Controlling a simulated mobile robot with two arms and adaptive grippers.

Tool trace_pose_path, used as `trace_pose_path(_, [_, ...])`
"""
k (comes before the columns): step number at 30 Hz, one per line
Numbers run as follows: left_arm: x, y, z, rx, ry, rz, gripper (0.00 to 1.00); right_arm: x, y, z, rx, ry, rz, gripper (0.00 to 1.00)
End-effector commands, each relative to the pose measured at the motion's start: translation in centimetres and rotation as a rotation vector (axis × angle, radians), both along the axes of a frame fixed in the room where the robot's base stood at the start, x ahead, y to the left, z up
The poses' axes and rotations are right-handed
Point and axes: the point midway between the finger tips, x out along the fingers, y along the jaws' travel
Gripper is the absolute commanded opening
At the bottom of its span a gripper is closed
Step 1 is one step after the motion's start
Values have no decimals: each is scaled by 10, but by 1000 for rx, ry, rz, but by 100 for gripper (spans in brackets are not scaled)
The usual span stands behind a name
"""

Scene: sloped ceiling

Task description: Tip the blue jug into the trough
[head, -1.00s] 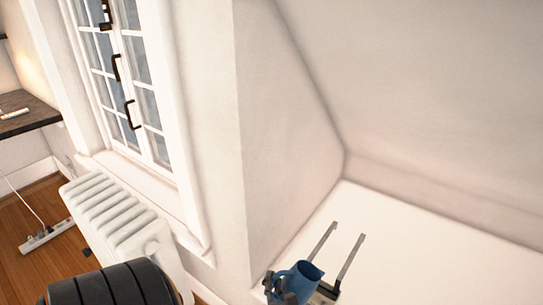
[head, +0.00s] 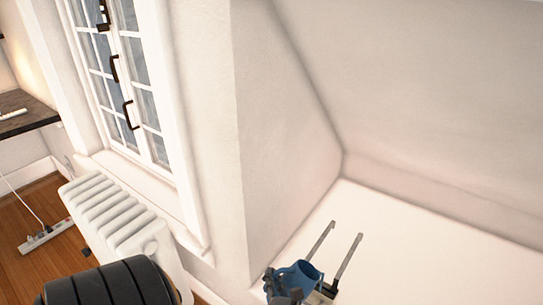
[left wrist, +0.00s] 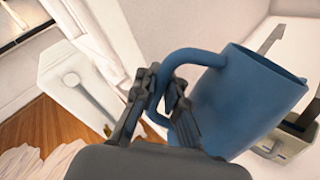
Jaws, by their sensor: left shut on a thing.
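The blue jug (head: 304,270) is low in the head view, leaning with its mouth towards the right. It fills the middle right of the left wrist view (left wrist: 245,105), where its open rim faces right. My left gripper (left wrist: 165,88) is shut on the jug's handle and holds it tilted. In the head view this gripper (head: 273,284) is partly hidden at the bottom edge. A pale object with two long grey rails (head: 347,259), which may be the trough, lies just right of the jug, partly hidden by it. My right gripper is in neither view.
The rails lie over a white surface (head: 430,255) that runs back to the wall and sloped ceiling. A white radiator (head: 115,215) stands below the window (head: 125,75) at left. A dark shelf (head: 25,115) and a power strip (head: 45,238) are farther left.

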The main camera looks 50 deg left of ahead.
Motion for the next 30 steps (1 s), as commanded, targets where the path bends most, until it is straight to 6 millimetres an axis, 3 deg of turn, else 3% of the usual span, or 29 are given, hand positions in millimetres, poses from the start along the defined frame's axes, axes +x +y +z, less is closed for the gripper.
trace_pose_path(30, [8,-2,13,41,128,1,0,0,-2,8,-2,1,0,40])
